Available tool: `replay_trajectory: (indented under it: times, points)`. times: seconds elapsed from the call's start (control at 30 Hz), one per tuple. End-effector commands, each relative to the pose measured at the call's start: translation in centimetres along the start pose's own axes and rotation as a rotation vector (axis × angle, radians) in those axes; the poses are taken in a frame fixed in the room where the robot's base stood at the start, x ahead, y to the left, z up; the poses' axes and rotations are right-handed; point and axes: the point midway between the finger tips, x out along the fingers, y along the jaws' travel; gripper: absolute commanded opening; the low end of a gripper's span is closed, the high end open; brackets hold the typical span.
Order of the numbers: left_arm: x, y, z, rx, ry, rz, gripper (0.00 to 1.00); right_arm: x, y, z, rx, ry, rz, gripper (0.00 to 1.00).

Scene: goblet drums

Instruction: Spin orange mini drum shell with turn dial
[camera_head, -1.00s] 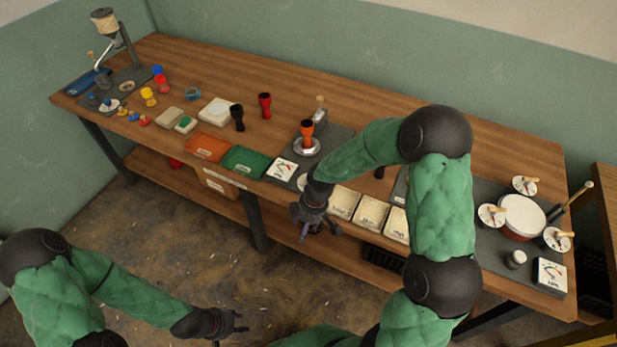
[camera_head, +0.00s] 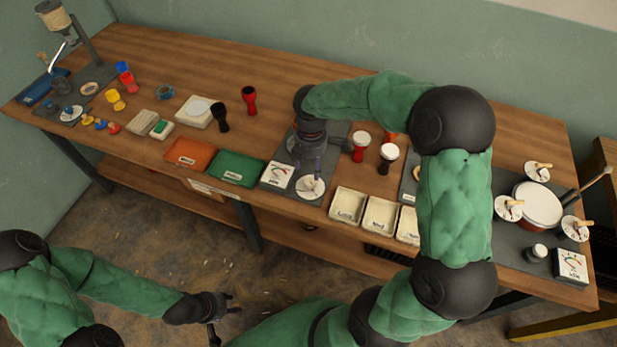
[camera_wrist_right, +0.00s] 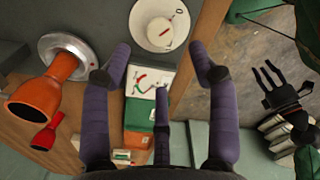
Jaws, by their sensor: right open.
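In the head view my right arm hides the shell. The turn dial (camera_head: 311,188), a white disc with a small knob, sits at the table's front edge. It also shows at the top of the right wrist view (camera_wrist_right: 158,22). My right gripper (camera_head: 308,165) is open and empty, just above and behind the dial, fingers pointing down toward it. My left gripper (camera_head: 224,315) appears open and empty, low in front of the table.
A gauge plate (camera_head: 277,175) lies left of the dial. Green (camera_head: 236,167) and orange (camera_head: 189,152) trays stand further left. Cream bins (camera_head: 347,205) line the front edge at right. White-topped red (camera_head: 360,147) and black (camera_head: 388,157) drums stand behind them.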

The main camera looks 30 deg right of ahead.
Motion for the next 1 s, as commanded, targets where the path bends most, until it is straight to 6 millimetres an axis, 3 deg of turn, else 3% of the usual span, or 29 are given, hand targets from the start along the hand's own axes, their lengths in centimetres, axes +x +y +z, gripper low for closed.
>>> replay_trajectory:
  times: [0.03,0.2,0.4,0.87,1.0]
  points:
    - [0.6,-0.2,-0.1,0.0,0.001,0.0,0.4,1.4,-0.1,0.0,0.001,0.0,-0.004,0.6]
    - [1.5,-0.5,-0.1,0.0,0.001,0.0,0.4,4.4,0.0,0.0,0.001,0.001,-0.002,0.6]
    - [2.3,-0.8,-0.1,0.0,0.001,0.0,0.4,6.9,0.0,0.0,0.001,0.001,-0.001,0.6]
    - [2.5,-0.9,-0.2,0.0,0.001,0.0,0.4,7.8,0.0,0.0,0.002,0.001,0.001,0.6]
    - [2.5,-0.9,-0.2,0.0,0.001,0.0,0.4,7.8,0.0,0.0,0.002,0.001,0.001,0.23]
